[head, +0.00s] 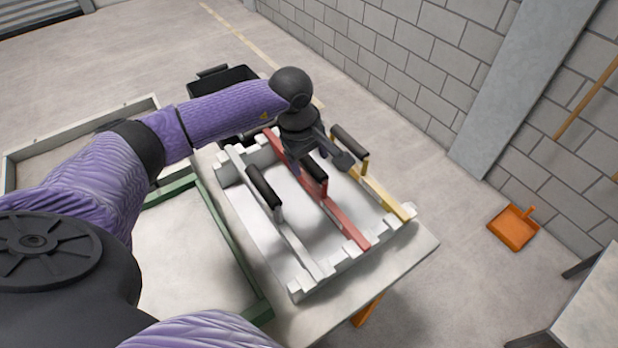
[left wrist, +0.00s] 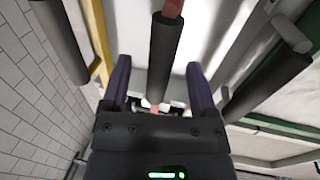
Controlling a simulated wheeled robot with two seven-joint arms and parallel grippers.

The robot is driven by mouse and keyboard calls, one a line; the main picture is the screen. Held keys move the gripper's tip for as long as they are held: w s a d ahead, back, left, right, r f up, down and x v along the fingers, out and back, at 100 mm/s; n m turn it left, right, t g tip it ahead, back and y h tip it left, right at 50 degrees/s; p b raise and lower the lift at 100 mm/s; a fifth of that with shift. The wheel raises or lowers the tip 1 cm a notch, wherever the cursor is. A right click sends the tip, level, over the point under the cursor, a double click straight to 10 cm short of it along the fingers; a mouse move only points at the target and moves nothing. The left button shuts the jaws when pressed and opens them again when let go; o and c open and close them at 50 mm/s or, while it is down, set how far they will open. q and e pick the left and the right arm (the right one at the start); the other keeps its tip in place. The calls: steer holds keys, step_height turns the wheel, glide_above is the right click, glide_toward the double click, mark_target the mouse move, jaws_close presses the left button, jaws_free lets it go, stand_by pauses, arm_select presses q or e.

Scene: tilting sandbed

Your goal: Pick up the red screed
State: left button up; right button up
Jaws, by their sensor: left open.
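The red screed (head: 343,226) is a long red bar with a black cylindrical handle (head: 314,180). It lies across a white notched rack (head: 300,284), between a pale grey screed (head: 297,246) and a yellow screed (head: 388,199). My left gripper (head: 308,168) is over the far half of the red screed, close to its handle, and hides part of the bar. In the left wrist view my left gripper (left wrist: 158,78) is open, with the red screed's black handle (left wrist: 165,55) lined up between its fingers. I see no contact with the handle. My right gripper is not in view.
The grey and yellow screeds' black handles (head: 263,186) (head: 349,141) stand close on either side. A green-edged frame (head: 225,235) lies left of the rack. A black bin (head: 222,84) stands behind. An orange dustpan (head: 513,228) lies on the floor at right.

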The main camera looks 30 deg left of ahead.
mark_target(309, 175)
arm_select(q)
steer(key=f, duration=0.2)
steer(key=w+f, duration=0.1)
steer(key=f, duration=0.1)
steer(key=shift+a+b, duration=0.2)
steer(key=shift+b, duration=0.15)
jaws_close()
